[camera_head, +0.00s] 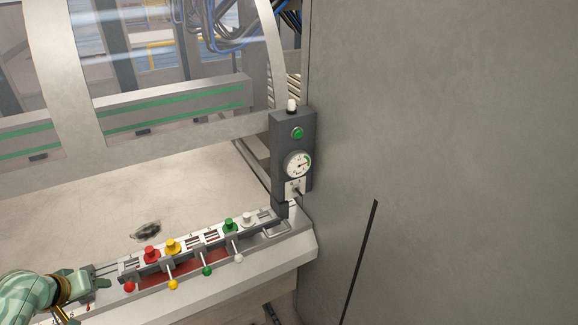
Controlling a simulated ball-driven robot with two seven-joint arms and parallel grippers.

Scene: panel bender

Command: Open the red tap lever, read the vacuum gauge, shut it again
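The red tap lever (129,286) is a red ball-ended lever at the left end of a row on the grey control ledge. The vacuum gauge (298,164) is a round white dial on a dark upright box at the ledge's right end. Its scale has a green part, and the fine reading is too small to make out. My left gripper (103,276) is at the lower left, just left of the red lever and apart from its ball. Its fingers are small and dark here, and I cannot tell how far apart they are. My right gripper is not in view.
Yellow (173,284), green (207,271) and white (238,258) levers stand right of the red one. Coloured knobs, such as the red knob (151,254), rise behind them. A green button (297,133) sits above the gauge. A large grey cabinet wall (450,150) fills the right.

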